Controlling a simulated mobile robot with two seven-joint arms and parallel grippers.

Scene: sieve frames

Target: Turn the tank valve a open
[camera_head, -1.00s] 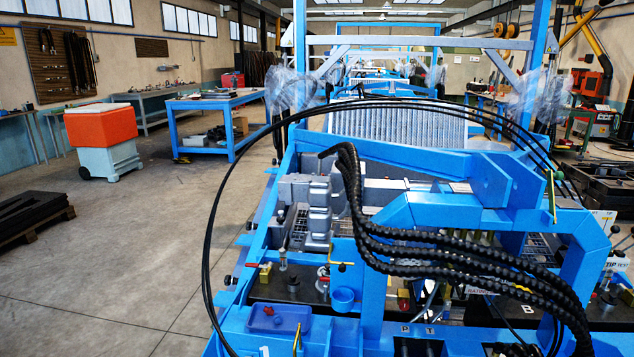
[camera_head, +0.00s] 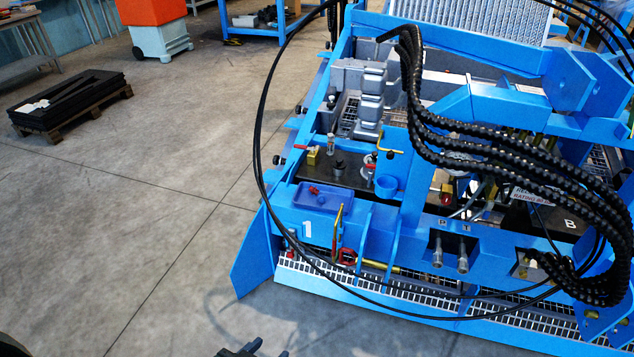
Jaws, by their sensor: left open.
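On the dark tank plate (camera_head: 345,180) at the left of the blue frame sits a small valve (camera_head: 313,157) with a yellow body and a red lever; the lever points out to the left. It may be tank valve a, but I can read no letter A beside it. My left gripper (camera_head: 262,350) just shows at the bottom edge, dark and cut off by the picture. It is open and well apart from the frame, over the floor. My right gripper is not in view.
A yellow bent handle (camera_head: 389,143) stands behind. A black hose (camera_head: 262,110) loops around the left side. Floor at left is clear up to a pallet (camera_head: 70,105).

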